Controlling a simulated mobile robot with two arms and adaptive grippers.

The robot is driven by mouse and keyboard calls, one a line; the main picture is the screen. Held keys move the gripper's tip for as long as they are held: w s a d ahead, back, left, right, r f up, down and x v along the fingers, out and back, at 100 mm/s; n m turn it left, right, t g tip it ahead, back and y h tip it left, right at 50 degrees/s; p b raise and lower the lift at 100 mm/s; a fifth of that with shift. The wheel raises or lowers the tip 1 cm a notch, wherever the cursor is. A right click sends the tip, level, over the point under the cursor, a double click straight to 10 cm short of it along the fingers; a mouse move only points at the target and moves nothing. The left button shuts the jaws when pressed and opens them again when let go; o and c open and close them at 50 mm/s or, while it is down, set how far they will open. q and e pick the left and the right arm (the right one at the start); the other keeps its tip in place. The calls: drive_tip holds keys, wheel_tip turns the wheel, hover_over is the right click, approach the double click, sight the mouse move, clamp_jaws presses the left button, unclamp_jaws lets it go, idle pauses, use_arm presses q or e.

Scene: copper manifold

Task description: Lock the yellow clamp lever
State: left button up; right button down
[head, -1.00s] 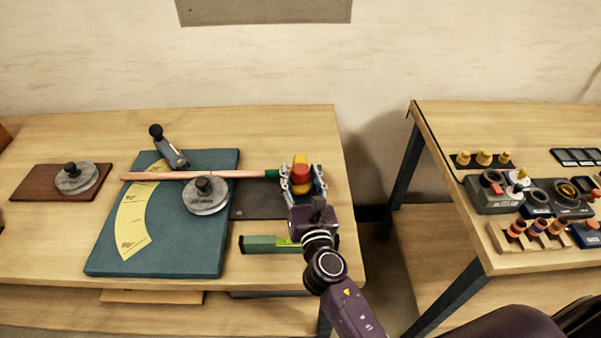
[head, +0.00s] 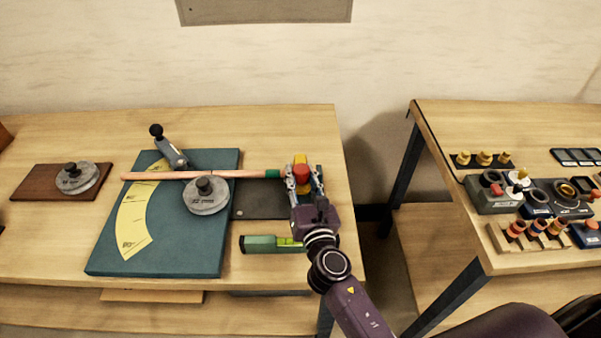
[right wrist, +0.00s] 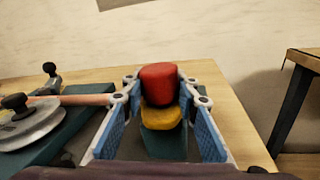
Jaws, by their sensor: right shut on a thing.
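The yellow clamp lever (head: 300,158) has a red end (head: 301,173) and stands on a clamp at the right end of the copper tube (head: 235,174). In the right wrist view the red end (right wrist: 158,84) is above the yellow part (right wrist: 160,116), with a dark green block below. My right gripper (head: 303,180) is shut on the lever, with a finger on either side of its red end. The fingers and wrist hide much of the clamp. My left gripper is not in view.
A round grey disc (head: 207,196) sits by the tube on the teal board (head: 180,250). A green level (head: 262,244) lies just left of my right wrist. Another disc (head: 76,179) rests on a brown board at left. A second table (head: 450,205) with several parts stands right, across a gap.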

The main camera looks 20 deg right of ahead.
drive_tip(key=shift+y, duration=0.3)
drive_tip(key=c, duration=1.5)
unclamp_jaws()
drive_tip(key=shift+s, duration=0.1)
drive_tip(key=s, duration=1.2)
drive_tip(key=shift+a, duration=0.4)
